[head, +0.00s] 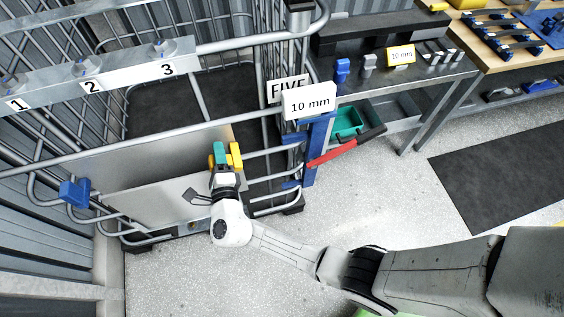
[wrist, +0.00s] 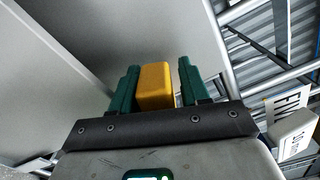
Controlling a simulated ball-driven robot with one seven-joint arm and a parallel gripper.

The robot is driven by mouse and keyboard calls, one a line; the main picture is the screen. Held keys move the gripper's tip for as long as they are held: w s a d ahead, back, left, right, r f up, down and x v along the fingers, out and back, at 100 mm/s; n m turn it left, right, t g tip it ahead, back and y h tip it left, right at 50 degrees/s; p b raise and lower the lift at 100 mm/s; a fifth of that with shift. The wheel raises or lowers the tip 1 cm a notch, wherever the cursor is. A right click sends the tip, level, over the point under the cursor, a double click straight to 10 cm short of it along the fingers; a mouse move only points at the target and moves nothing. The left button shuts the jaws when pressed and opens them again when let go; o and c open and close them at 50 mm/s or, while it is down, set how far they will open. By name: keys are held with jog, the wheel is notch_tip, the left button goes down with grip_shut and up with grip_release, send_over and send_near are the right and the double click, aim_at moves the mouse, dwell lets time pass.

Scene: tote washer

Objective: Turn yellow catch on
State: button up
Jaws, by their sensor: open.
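The yellow catch (head: 236,156) is a small block at the right end of the grey panel on the rail cage. My gripper (head: 219,152) is right at it, its green fingers just left of the yellow in the head view. In the wrist view the yellow catch (wrist: 155,86) stands between the two green fingers of my gripper (wrist: 157,82). The jaws are open, with a narrow gap at the right finger; whether the left finger touches the catch I cannot tell. The catch's lower part is hidden behind the gripper's dark front edge.
Grey panels (head: 160,200) and cage rails surround the gripper. A blue post (head: 317,150) with a red handle (head: 332,153) and a "10 mm" sign (head: 309,101) stand to the right. A blue clamp (head: 75,193) is at left. Open floor (head: 350,210) lies right of the cage.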

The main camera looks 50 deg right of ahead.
jog(key=shift+s+f, duration=0.15)
jog(key=shift+f, duration=0.05)
